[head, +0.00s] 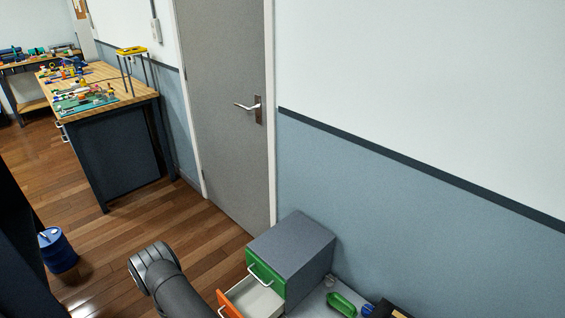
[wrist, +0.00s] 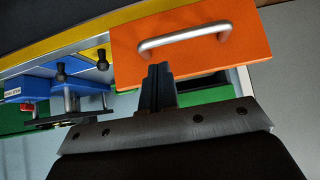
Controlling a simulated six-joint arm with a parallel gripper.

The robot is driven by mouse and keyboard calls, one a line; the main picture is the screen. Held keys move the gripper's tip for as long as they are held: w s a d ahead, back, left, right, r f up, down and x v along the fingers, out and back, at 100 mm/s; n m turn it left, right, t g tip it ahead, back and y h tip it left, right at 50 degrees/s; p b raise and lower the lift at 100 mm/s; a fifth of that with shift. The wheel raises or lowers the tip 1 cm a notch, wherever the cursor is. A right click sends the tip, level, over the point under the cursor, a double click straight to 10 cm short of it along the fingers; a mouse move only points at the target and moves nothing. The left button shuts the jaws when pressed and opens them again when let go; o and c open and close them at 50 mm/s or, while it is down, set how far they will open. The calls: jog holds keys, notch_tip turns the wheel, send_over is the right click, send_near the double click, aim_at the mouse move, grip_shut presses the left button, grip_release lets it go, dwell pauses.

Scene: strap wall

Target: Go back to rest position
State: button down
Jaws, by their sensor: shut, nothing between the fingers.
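My gripper (wrist: 157,72) shows in the wrist view with its dark fingers shut and nothing between them. Its tips overlap the lower edge of an orange drawer front (wrist: 245,48), just below the silver bar handle (wrist: 185,36). I cannot tell whether they touch it. In the head view the orange drawer front (head: 228,305) stands out from a grey cabinet (head: 292,243), and the white inside of an open drawer (head: 256,300) shows. The green drawer front (head: 266,280) above it has a white handle. In the head view my arm is at the bottom, and the gripper itself is out of sight.
Blue parts with black knobs (wrist: 62,88) and a yellow strip (wrist: 70,52) lie left of the drawer in the wrist view. A green tray (head: 341,304) sits right of the cabinet. A grey door (head: 225,100), cluttered workbench (head: 110,150) and blue drum (head: 57,252) stand farther off.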

jog(key=x, duration=0.5)
jog(key=shift+d+f, duration=0.1)
jog(key=shift+w+d, duration=0.25)
jog(key=shift+w, duration=0.1)
jog(key=shift+a, duration=0.1)
jog(key=shift+s+a+r, duration=0.25)
jog(key=shift+s+a, duration=0.1)
jog(key=shift+s, duration=0.05)
jog(key=v, duration=0.9)
jog(key=x, duration=0.6)
jog(key=shift+f, duration=0.2)
jog(key=shift+r, duration=0.1)
